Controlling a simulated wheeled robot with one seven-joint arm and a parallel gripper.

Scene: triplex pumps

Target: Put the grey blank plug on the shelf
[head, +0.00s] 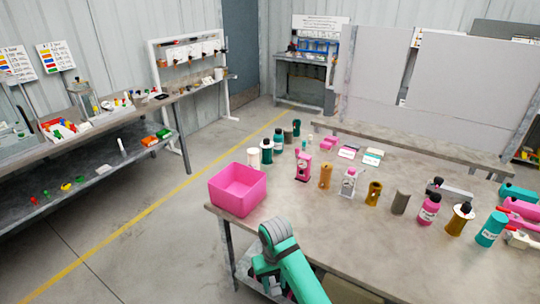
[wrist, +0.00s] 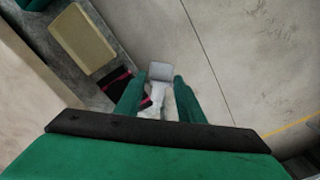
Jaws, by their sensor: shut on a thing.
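In the wrist view my gripper (wrist: 158,92) has its two green fingers shut on a light grey piece, which I take to be the grey blank plug (wrist: 161,72). Its squarish grey end sticks out past the fingertips, and a paler part shows between the fingers. A grey shelf surface (wrist: 112,58) lies to the left of the fingers, with the floor on the right. I cannot tell whether the plug touches anything. In the head view my green arm reaches down at the table's front left corner, and the plug cannot be made out.
A tan block (wrist: 82,40) and a dark pink-edged item (wrist: 117,88) lie left of the gripper. Above, a pink bin (head: 238,190) stands on the worktable's (head: 290,215) left corner, among several bottles and parts. Open floor (head: 150,235) lies to the left.

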